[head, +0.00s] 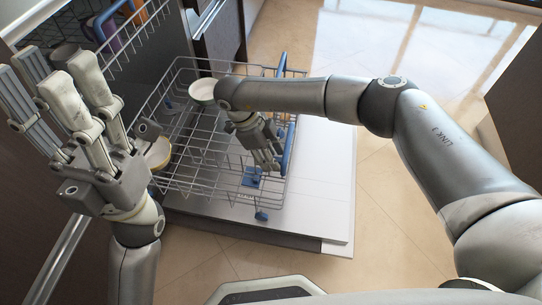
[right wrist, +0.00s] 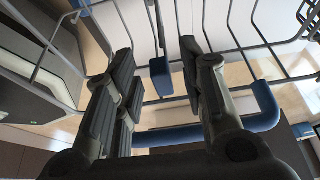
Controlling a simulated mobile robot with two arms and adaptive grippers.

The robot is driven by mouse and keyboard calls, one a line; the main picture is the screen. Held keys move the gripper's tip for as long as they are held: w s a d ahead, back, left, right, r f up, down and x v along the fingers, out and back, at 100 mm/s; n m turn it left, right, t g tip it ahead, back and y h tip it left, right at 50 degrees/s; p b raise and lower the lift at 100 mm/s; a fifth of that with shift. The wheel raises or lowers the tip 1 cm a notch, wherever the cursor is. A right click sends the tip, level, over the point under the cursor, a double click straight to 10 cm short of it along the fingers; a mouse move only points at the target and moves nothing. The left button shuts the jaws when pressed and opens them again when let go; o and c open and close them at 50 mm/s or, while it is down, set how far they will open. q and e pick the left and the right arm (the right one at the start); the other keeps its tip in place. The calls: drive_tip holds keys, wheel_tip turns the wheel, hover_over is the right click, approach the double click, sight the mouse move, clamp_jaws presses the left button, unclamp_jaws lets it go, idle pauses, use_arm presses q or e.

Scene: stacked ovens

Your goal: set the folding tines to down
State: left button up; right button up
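The pulled-out lower dishwasher rack (head: 225,190) is grey wire with several thin tines inside. I cannot tell which tines fold, or whether they are up or down. My right gripper (head: 268,158) points down into the rack's right side, beside the blue handle (head: 287,140). In the right wrist view its fingers (right wrist: 160,85) are apart, with a blue clip (right wrist: 161,77) on the wires seen between them; contact is unclear. The forearm hides part of the rack. My left gripper (head: 55,85) is open and empty at the left, raised near the upper rack.
A white-green bowl (head: 202,90) and a yellow bowl (head: 159,153) sit in the lower rack. The upper rack holds a purple mug (head: 107,31) and an orange mug (head: 136,12). The open dishwasher door (head: 325,200) lies under the lower rack. Tiled floor (head: 385,215) is clear to the right.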

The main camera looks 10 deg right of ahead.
clamp_jaws()
drive_tip(key=shift+w, duration=0.1)
idle(0.4)
